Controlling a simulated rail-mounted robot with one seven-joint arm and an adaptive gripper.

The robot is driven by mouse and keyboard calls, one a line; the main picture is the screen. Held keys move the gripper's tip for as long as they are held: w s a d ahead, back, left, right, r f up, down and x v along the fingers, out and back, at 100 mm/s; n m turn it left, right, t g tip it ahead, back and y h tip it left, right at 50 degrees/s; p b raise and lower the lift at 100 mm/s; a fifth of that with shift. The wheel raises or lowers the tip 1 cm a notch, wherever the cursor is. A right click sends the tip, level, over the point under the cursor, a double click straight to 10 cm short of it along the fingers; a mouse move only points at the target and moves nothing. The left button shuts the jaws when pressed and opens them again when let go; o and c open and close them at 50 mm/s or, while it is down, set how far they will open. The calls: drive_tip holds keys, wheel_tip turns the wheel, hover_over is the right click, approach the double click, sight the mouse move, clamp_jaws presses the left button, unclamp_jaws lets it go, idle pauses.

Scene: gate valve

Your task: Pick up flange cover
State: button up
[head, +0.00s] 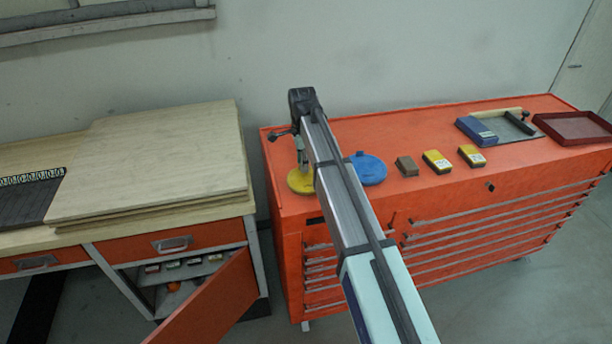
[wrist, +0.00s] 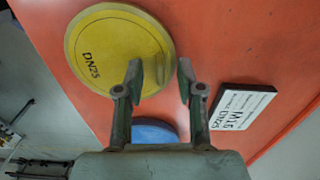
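A round yellow flange cover (head: 296,182) marked DN25 lies flat at the left end of the orange cabinet top. It also shows in the wrist view (wrist: 105,40). A blue round cover (head: 372,170) lies to its right, partly hidden behind my gripper in the wrist view (wrist: 155,131). My gripper (wrist: 160,72) is open and empty, its fingers apart. In the wrist view one finger overlaps the yellow cover's edge and the other is beyond it. Whether it touches cannot be told. In the head view my gripper (head: 303,164) hangs over the yellow cover.
A brown block (head: 407,166), yellow boxes (head: 437,161) (head: 471,156), a grey tray (head: 512,126) and a dark red tray (head: 575,128) stand rightward. Wooden boards (head: 165,155) lie on the left bench.

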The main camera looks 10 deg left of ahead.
clamp_jaws()
drive_tip(key=shift+r, duration=0.1)
idle(0.3)
